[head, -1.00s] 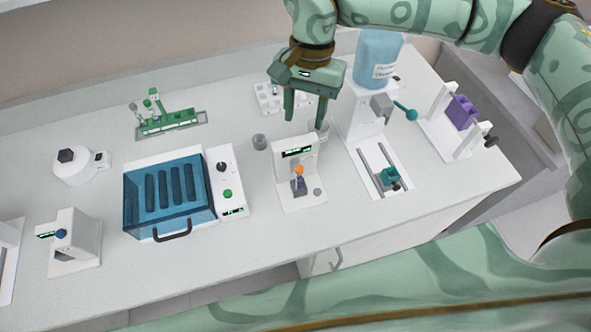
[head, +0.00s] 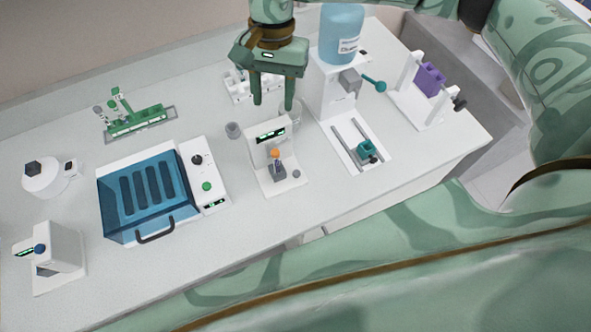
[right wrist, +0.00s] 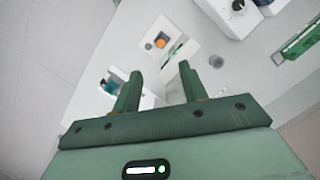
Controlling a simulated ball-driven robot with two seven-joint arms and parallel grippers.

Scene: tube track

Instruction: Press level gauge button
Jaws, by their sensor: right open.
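The level gauge appears to be the white stand (head: 257,157) with a green-lit display (head: 271,134) and an orange-capped tube (head: 276,154) in a grey holder. A small round grey button (head: 296,173) sits on its base, right of the tube. My right gripper (head: 273,105) is open and empty, fingers pointing down, above and behind the stand's top in the head view. In the right wrist view the orange cap (right wrist: 161,41) shows beyond the open fingertips (right wrist: 160,70). The button is not clear there. My left gripper is not in view.
A grey cylinder (head: 233,130) and a clear beaker (head: 291,113) stand near the gauge. A blue-lidded box (head: 148,195) is left. A dispenser with a blue bottle (head: 341,38) and a rail stand (head: 357,146) are right. Counter in front of the gauge is clear.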

